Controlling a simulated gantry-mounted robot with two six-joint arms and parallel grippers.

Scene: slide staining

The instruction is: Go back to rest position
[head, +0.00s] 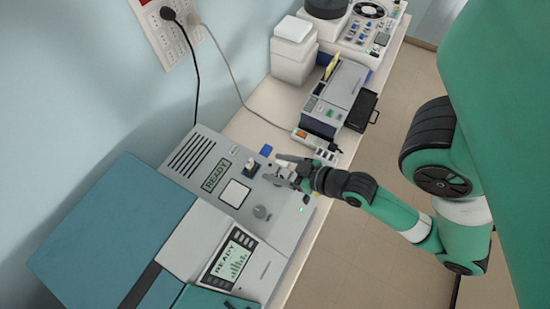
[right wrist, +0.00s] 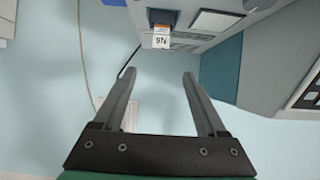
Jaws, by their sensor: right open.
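My right gripper (head: 284,171) is over the front right part of the grey staining machine (head: 205,157), close to its top panel in the head view. In the right wrist view the two fingers (right wrist: 157,82) stand apart with nothing between them. A small slide with a white label marked "N6" or similar (right wrist: 161,40) sits in a dark slot on the machine, beyond the fingertips. The slot with a pale piece in it also shows in the head view (head: 251,167). My left gripper is in neither view.
A teal-lidded machine (head: 115,240) with a "READY" screen stands at the front left. A blue-grey device with a black tray (head: 361,110), white containers (head: 293,50) and another instrument stand farther back. Cables run to a wall socket panel (head: 170,25). Floor right of the bench is clear.

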